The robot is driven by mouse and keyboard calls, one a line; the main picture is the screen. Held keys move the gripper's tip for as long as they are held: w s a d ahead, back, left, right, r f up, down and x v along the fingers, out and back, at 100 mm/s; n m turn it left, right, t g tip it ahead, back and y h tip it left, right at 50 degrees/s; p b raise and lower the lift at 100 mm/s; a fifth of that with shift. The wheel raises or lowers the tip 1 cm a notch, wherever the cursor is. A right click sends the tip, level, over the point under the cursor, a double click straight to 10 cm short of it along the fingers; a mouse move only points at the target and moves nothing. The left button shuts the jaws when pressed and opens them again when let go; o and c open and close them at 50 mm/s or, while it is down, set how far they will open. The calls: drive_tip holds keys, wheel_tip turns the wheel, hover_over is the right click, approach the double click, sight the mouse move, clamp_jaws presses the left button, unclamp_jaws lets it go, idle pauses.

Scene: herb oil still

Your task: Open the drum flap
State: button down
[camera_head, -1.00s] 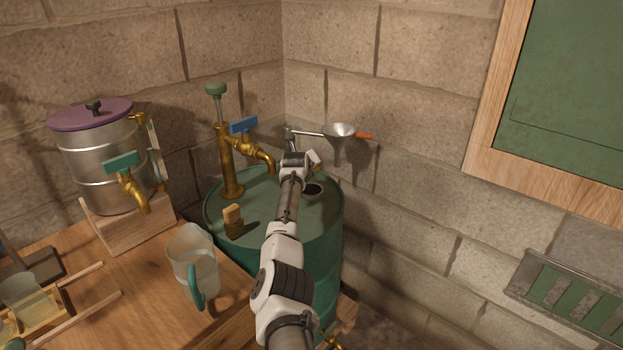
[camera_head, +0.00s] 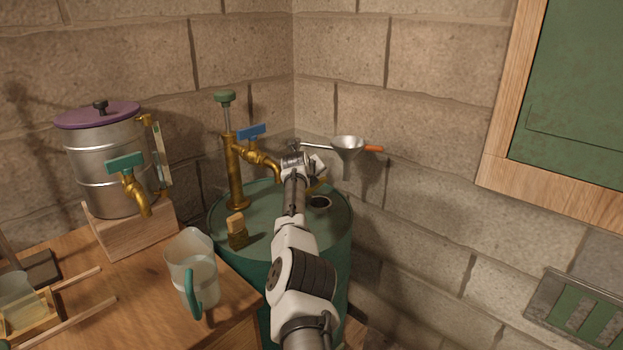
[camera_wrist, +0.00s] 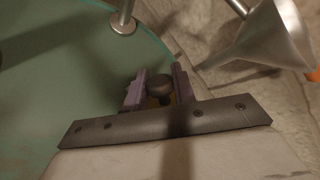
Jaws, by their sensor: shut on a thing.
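The green drum (camera_head: 262,196) stands in the corner. A round dark opening with a pale rim (camera_head: 320,202) shows in its top, just right of my arm. A small yellowish flap (camera_head: 319,185) stands tilted behind the opening, below my gripper (camera_head: 318,170). In the wrist view my gripper (camera_wrist: 157,88) has its purple-grey jaws shut on a dark round knob (camera_wrist: 160,87). A little yellow shows beside the knob. The knob's join to the flap is hidden. My wrist hides part of the flap in the head view.
A brass pump (camera_head: 235,170) with a blue-handled tap and a sponge-like block (camera_head: 237,231) stand on the drum. A funnel (camera_head: 347,146) hangs behind it. A jug (camera_head: 192,271) and a still pot (camera_head: 105,165) stand on the wooden table at left.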

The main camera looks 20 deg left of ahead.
drive_tip(key=c, duration=1.2)
unclamp_jaws()
drive_tip(key=shift+o, duration=0.2)
drive_tip(key=shift+s, duration=0.1)
drive_tip(key=shift+s+a+r, duration=0.1)
drive_tip(key=shift+s+r, duration=0.15)
drive_tip(key=shift+r, duration=0.05)
drive_tip(key=shift+s+d+r+b, duration=0.15)
drive_tip(key=shift+s+b, duration=0.05)
drive_tip(key=shift+s, duration=0.15)
drive_tip(key=shift+s+d+r+b, duration=0.1)
drive_tip(key=shift+s+r+b, duration=0.05)
drive_tip(key=shift+s, duration=0.2)
drive_tip(key=shift+b+v, duration=0.4)
drive_tip(key=shift+v, duration=2.15)
drive_tip(key=shift+c, duration=0.4)
